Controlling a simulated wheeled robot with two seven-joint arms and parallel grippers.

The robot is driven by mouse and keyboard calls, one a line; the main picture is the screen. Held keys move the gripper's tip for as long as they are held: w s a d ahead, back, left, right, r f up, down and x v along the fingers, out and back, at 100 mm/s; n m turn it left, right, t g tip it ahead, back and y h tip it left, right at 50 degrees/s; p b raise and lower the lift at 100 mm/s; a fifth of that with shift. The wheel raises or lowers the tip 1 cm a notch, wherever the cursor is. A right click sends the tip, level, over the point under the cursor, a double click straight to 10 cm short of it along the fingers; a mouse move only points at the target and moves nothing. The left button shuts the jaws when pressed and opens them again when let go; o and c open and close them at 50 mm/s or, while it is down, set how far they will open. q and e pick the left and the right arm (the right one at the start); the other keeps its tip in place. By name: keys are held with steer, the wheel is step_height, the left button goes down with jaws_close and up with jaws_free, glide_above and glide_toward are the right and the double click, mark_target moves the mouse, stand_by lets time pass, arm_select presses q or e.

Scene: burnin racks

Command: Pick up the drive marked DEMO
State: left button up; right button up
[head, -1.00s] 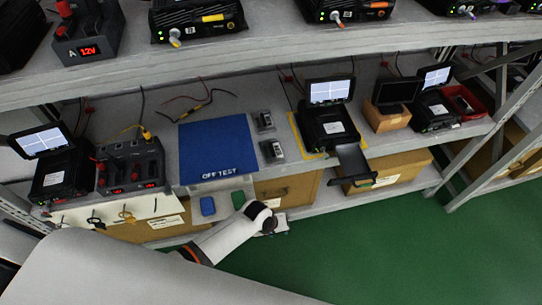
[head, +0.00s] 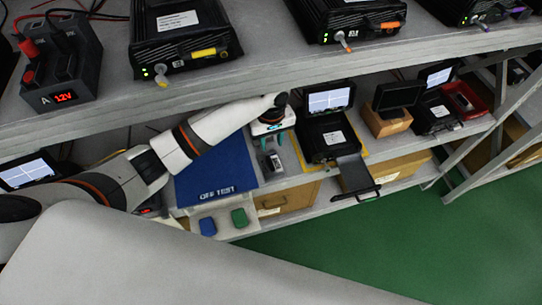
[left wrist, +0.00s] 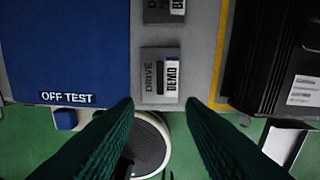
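The drive marked DEMO (left wrist: 160,75) lies flat on the grey shelf just right of the blue OFF TEST mat (left wrist: 68,45). In the head view the drive (head: 273,163) shows just below my left gripper (head: 269,141). In the left wrist view my left gripper (left wrist: 158,108) is open and empty, its dark green fingers spread to either side of the drive's near end. A second drive (left wrist: 163,11) lies beyond it, cut off by the frame edge; its label is only partly visible. My right gripper is in neither view.
A black tester (head: 328,138) with a screen and a pulled-out tray (head: 357,172) stands right of the drive. The upper shelf (head: 255,77) with black units overhangs the workspace.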

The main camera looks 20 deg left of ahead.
arm_select(q)
glide_above(270, 161)
steer(key=s, duration=0.1)
steer(key=f, duration=0.5)
steer(key=shift+d+f, duration=0.25)
steer(key=shift+d, duration=0.1)
steer(key=shift+w+a+f+b, duration=0.1)
steer(key=shift+w+f+b, duration=0.05)
steer(key=shift+f, duration=0.85)
steer(key=shift+w+a+f+b, duration=0.1)
steer(key=shift+w+f+b, duration=0.1)
steer(key=shift+f, duration=0.75)
steer(key=shift+w+a+f+b, duration=0.1)
steer(key=shift+f+b, duration=0.05)
steer(key=shift+f, duration=0.85)
steer(key=shift+c, duration=0.6)
jaws_close()
